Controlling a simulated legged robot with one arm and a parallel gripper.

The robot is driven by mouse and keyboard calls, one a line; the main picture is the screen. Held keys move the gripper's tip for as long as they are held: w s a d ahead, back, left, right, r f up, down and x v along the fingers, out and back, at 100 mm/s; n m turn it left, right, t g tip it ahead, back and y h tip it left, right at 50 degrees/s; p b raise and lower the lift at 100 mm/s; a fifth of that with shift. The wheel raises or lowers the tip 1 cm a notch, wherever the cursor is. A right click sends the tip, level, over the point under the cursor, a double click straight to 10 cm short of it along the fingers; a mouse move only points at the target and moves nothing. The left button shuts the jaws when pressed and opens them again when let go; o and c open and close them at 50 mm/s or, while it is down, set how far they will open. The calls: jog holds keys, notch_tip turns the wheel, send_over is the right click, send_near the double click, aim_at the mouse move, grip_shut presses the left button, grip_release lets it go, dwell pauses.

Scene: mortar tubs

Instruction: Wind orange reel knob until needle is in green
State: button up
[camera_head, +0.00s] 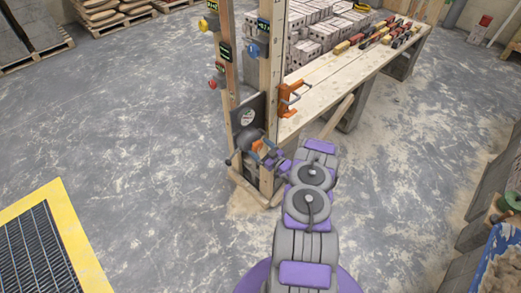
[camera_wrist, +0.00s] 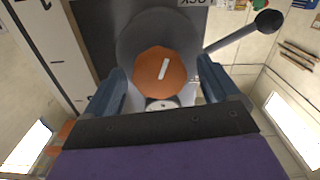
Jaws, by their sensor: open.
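The orange reel knob (camera_wrist: 158,68) is a faceted orange disc with a white bar mark, tilted slightly, seen in the wrist view in front of a grey round reel (camera_wrist: 130,35). It also shows small in the head view (camera_head: 257,146). My gripper (camera_wrist: 160,82) is open, with one blue-grey finger on each side of the knob; I cannot tell whether they touch it. In the head view, my gripper (camera_head: 270,152) is at the post.
A crank arm with a black ball (camera_wrist: 267,21) sticks out right of the reel. An orange clamp (camera_head: 291,98) is on the wooden bench (camera_head: 330,72). Coloured knobs and small displays are on the posts. A yellow-edged grate (camera_head: 72,235) lies at left.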

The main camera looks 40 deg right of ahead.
jog(key=c, duration=1.1)
jog(key=shift+o, duration=0.2)
jog(key=shift+d+m, duration=0.1)
jog(key=shift+m, duration=0.2)
jog(key=m, duration=0.5)
jog(key=shift+p, duration=0.35)
jog(key=m, duration=0.6)
jog(key=shift+b, duration=0.4)
jog(key=shift+r, duration=0.1)
